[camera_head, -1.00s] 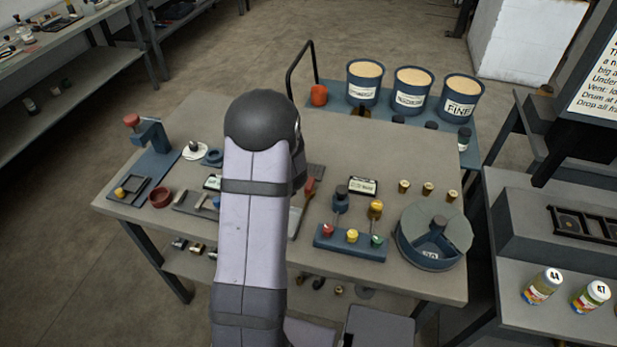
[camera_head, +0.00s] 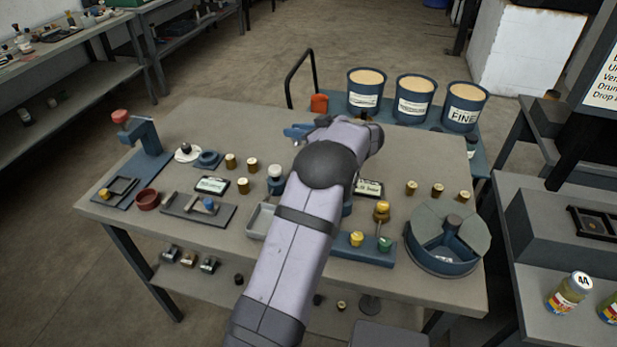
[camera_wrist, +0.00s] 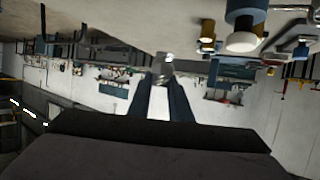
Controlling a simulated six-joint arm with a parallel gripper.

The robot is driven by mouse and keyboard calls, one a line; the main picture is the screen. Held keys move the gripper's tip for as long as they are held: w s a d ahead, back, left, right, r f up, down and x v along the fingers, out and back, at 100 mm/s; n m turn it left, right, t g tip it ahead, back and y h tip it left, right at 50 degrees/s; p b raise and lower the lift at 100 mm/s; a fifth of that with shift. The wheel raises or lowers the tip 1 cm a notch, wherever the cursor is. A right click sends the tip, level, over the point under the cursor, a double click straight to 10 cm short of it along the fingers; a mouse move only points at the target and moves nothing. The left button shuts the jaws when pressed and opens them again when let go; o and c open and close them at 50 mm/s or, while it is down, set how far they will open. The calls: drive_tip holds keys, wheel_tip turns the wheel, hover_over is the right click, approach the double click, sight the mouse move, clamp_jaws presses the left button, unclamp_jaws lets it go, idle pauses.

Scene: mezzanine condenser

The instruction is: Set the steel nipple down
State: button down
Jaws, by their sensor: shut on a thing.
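My gripper (camera_wrist: 164,84) is shut on a small silver-grey piece, the steel nipple (camera_wrist: 162,66), at its fingertips in the wrist view. In the head view the blue fingers of my gripper (camera_head: 297,131) show above the back part of the workbench (camera_head: 230,120), pointing left.
Brass pieces (camera_head: 231,161), a white-capped blue holder (camera_head: 275,178) and a label stand (camera_head: 212,185) are on the bench. A round blue bin (camera_head: 447,250) stands at the right. Blue drums (camera_head: 415,97) stand behind. The back left of the bench top is clear.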

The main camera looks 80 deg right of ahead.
drive_tip(key=shift+s+d, duration=0.1)
drive_tip(key=shift+s, duration=0.05)
drive_tip(key=shift+f+p, duration=0.55)
drive_tip(key=shift+f, duration=2.55)
drive_tip(key=shift+f, duration=0.15)
drive_tip(key=shift+f+p, duration=0.4)
drive_tip(key=shift+f, duration=1.35)
drive_tip(key=shift+f, duration=0.15)
drive_tip(key=c, duration=1.6)
unclamp_jaws()
